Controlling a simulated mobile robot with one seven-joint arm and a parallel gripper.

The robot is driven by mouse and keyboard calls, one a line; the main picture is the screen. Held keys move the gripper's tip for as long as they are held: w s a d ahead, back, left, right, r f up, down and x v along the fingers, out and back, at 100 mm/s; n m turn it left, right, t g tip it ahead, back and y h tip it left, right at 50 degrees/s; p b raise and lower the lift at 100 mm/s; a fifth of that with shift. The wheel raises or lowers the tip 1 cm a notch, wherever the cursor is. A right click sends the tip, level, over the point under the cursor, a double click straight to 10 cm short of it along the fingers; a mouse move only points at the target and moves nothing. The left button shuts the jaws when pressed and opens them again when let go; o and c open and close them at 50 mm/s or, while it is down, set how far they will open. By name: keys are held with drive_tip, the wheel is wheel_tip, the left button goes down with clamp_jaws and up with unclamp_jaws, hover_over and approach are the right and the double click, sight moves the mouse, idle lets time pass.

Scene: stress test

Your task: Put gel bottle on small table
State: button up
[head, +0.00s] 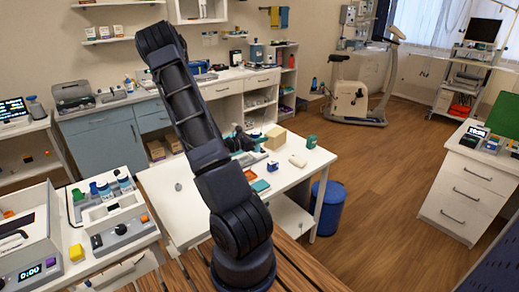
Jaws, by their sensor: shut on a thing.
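My dark arm rises from the bottom centre and bends at the upper left, covering part of the scene. My gripper (242,140) seems to be the dark shape just past the arm, over the far side of the white table (160,190). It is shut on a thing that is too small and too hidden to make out. I cannot tell whether this is the gel bottle. The white table at the centre may be the small table. Its left front part is mostly bare.
A cardboard-coloured box (275,138), a green cup (311,142) and an orange tray (250,175) are on the white table. A blue bin (328,208) stands at its right. Bottles (105,190) sit in a caddy at left. An exercise bike (350,98) stands behind. Floor at right is clear.

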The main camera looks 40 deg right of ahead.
wheel_tip(320, 180, up, 8)
drive_tip(key=shift+r, duration=0.1)
idle(0.4)
drive_tip(key=w+a+f+n+t+y, duration=0.3)
drive_tip(key=w+a+n+t, duration=0.4)
drive_tip(key=w+a, duration=0.6)
drive_tip(key=w+a+f+n+t+y, duration=0.3)
drive_tip(key=w+a+n+t, duration=0.2)
drive_tip(key=w+a+t, duration=0.65)
drive_tip(key=w+a+f+n+y, duration=0.1)
drive_tip(key=w+a+n+y, duration=0.1)
drive_tip(key=a, duration=0.5)
drive_tip(key=w+a+f+n+t+y, duration=0.1)
drive_tip(key=w+a+n+y, duration=0.1)
drive_tip(key=a, duration=0.6)
drive_tip(key=w+y, duration=0.1)
drive_tip(key=y, duration=0.1)
drive_tip(key=shift+w+f+y, duration=0.15)
drive_tip(key=shift+f+y, duration=0.05)
drive_tip(key=shift+y, duration=0.1)
drive_tip(key=shift+a+t, duration=0.1)
drive_tip(key=shift+t, duration=0.15)
